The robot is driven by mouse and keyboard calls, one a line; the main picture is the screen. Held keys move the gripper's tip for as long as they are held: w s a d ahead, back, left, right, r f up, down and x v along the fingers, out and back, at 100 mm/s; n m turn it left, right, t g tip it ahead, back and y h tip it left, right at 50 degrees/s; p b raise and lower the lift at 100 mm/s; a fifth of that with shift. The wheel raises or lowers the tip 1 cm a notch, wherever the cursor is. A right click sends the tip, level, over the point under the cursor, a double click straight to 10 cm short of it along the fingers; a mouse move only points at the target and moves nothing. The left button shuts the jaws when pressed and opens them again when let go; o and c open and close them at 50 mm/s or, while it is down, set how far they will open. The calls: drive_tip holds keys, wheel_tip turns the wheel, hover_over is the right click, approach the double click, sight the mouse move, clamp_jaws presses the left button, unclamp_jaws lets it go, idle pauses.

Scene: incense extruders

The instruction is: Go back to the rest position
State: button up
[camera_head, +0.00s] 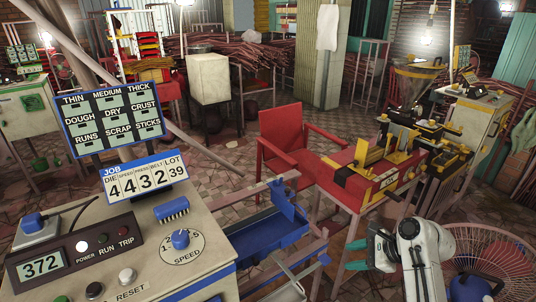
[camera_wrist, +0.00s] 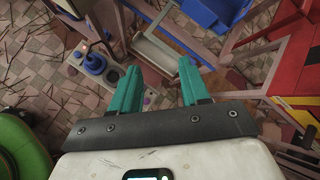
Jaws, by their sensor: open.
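My gripper (camera_wrist: 161,82) shows in the wrist view with its two teal fingers apart and nothing between them. Beyond the fingers are the patterned floor, a pale metal frame and a grey box with a blue knob (camera_wrist: 94,63). In the head view my gripper (camera_head: 357,256) is at the lower right, at the end of my white arm. It hangs in front of the red machine table, apart from it as far as I can tell.
A control console (camera_head: 205,236) fills the lower left, with a blue trough (camera_head: 265,232) beside it. A red chair (camera_head: 290,140) and a red-and-yellow extruder (camera_head: 368,172) stand mid-scene. A wire fan (camera_head: 500,252) is close right of my arm. Tiled floor (camera_head: 215,165) shows between.

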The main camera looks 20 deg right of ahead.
drive_tip(key=s+a+f+n+g+h, duration=0.1)
drive_tip(key=s+a+f+n+g, duration=0.1)
drive_tip(key=s+a+f+n, duration=0.5)
drive_tip(key=s+a+n+g+h, duration=0.1)
drive_tip(key=s+n+g+h, duration=0.2)
drive_tip(key=s+n, duration=1.1)
drive_tip(key=s+h, duration=0.2)
drive_tip(key=s, duration=1.1)
drive_tip(key=shift+n+g, duration=0.3)
drive_tip(key=shift+n, duration=0.1)
